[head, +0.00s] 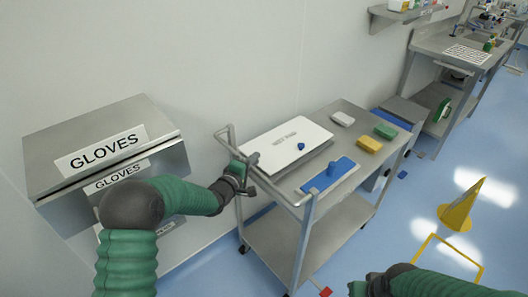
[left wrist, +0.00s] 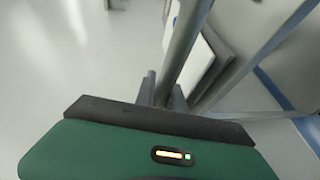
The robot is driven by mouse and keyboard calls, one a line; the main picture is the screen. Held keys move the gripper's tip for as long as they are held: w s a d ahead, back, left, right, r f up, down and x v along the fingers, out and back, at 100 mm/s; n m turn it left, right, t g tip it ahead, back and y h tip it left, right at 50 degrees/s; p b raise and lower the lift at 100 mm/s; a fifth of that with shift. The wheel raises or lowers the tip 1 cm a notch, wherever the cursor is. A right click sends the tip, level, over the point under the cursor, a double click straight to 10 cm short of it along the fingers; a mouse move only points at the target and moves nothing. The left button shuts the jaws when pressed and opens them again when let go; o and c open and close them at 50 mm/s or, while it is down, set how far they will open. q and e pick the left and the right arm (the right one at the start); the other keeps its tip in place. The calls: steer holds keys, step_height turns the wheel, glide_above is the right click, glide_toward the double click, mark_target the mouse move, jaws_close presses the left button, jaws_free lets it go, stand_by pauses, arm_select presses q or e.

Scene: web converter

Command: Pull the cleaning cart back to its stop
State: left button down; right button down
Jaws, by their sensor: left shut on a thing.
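The cleaning cart (head: 330,222) is a grey metal two-shelf trolley beside the wall, with its handle at the left end. My left gripper (head: 246,174) is shut on the cart's handle rail at that end. In the left wrist view the fingers (left wrist: 161,94) close around a grey metal bar (left wrist: 182,45).
A steel glove dispenser (head: 100,120) is on the wall left of the cart. A yellow floor sign (head: 462,205) and a yellow floor outline (head: 452,251) are at the right. A steel bench (head: 465,48) stands behind.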

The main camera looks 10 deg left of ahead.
arm_select(q)
steer(key=s+a+p, duration=0.2)
steer(key=s+a, duration=0.3)
steer(key=s, duration=0.1)
steer(key=shift+s+a+f, duration=0.2)
steer(key=shift+a+f, duration=0.1)
steer(key=shift+a, duration=0.1)
steer(key=c, duration=1.6)
jaws_free()
steer(key=shift+o, duration=1)
steer(key=shift+s, duration=0.1)
steer(key=shift+a+r, duration=0.15)
